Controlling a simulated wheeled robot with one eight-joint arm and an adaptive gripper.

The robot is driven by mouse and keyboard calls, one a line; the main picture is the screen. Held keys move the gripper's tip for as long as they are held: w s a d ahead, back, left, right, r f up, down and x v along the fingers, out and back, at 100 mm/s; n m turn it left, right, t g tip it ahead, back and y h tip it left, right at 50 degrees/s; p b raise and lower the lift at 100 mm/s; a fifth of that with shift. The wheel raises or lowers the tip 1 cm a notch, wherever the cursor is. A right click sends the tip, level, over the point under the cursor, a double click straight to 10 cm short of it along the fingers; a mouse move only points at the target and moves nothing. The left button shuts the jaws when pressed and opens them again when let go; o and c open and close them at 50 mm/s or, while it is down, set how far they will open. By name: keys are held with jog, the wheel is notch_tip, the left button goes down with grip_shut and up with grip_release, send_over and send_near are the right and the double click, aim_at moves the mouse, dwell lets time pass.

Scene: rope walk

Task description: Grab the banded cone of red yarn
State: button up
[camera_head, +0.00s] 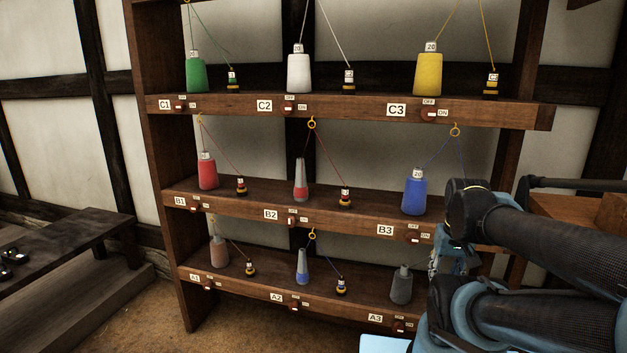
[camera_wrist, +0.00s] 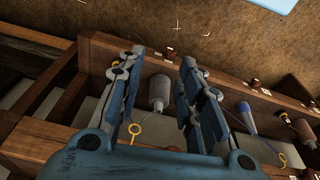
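Two cones carry red yarn in the head view. A full red cone (camera_head: 208,174) stands at B1 on the middle shelf. A slim grey cone with red low on it (camera_head: 301,182) stands at B2. I cannot tell for sure which one is the banded one. A faded reddish-brown cone (camera_head: 219,252) stands at A1 on the bottom shelf. My gripper (camera_wrist: 161,56) is open and empty in the wrist view, with a grey cone (camera_wrist: 158,92) seen between its fingers, beyond them. In the head view my arm is at the right, and the gripper is mostly hidden.
Green (camera_head: 196,75), white (camera_head: 299,73) and yellow (camera_head: 428,74) cones stand on the top shelf. A blue cone (camera_head: 415,196) is at B3, a partly blue one (camera_head: 302,267) at A2. Threads run up from small spools to rings. A bench (camera_head: 65,250) stands left.

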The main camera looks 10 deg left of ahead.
jog(key=shift+o, duration=1)
jog(key=o, duration=0.5)
jog(key=shift+s+r, duration=0.2)
jog(key=shift+r, duration=0.1)
jog(key=shift+c, duration=0.2)
jog(key=shift+o, duration=0.5)
jog(key=w+a+r+t, duration=0.1)
jog(key=w+a+r, duration=0.3)
jog(key=w+r, duration=0.3)
jog(key=shift+w+a+r+n, duration=0.15)
jog(key=shift+w+r+n, duration=0.25)
jog(key=shift+w, duration=0.6)
jog(key=n+t+y, duration=0.2)
jog(key=n+t, duration=0.1)
send_near(301, 183)
jog(key=w, duration=0.1)
jog(key=x, duration=0.5)
jog(key=shift+w+a+r, duration=0.1)
jog(key=shift+w+a, duration=0.25)
jog(key=shift+a, duration=0.05)
jog(key=shift+x, duration=3.1)
